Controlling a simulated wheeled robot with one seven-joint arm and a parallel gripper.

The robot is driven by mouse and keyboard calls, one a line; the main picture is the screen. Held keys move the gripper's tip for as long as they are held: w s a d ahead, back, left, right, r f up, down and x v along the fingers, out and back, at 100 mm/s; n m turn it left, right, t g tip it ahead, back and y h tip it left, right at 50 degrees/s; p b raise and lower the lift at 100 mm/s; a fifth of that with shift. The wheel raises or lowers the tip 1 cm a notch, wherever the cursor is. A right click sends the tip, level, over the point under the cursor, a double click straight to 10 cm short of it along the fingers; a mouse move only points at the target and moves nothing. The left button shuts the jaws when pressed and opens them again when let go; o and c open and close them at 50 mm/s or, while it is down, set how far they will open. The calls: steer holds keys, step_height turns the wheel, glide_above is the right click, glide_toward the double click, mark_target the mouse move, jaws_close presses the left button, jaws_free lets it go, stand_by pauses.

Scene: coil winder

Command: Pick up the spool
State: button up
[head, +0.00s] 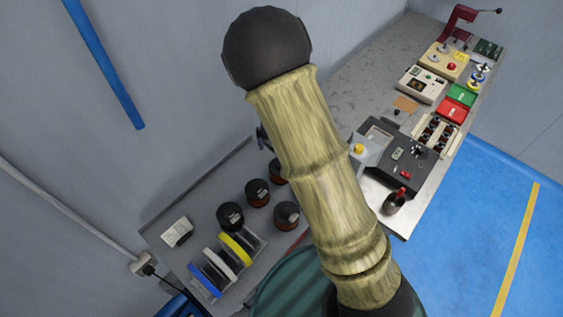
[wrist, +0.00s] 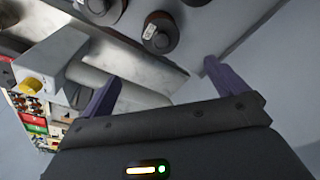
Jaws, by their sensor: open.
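Several dark spools with reddish-brown windings stand on the grey bench, at the lower left of the head view: one spool (head: 257,192) in the middle, one black-looking (head: 230,215) to its left, one (head: 287,215) to its right, and one partly hidden behind my arm. My arm hides most of the gripper in the head view.
A rack holds blue, white and yellow discs (head: 236,250) near the spools. A grey machine with a yellow knob (wrist: 30,87) and a pale cylinder (wrist: 88,77) sits close to the left finger. A dark control box (head: 400,158) and other equipment fill the bench's right part.

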steer(key=f, duration=0.4)
steer(key=f+p, duration=0.1)
steer(key=f, duration=0.3)
steer(key=w+f+p, duration=0.1)
steer(key=f, duration=0.3)
steer(key=shift+d, duration=0.2)
steer(key=shift+f, duration=0.1)
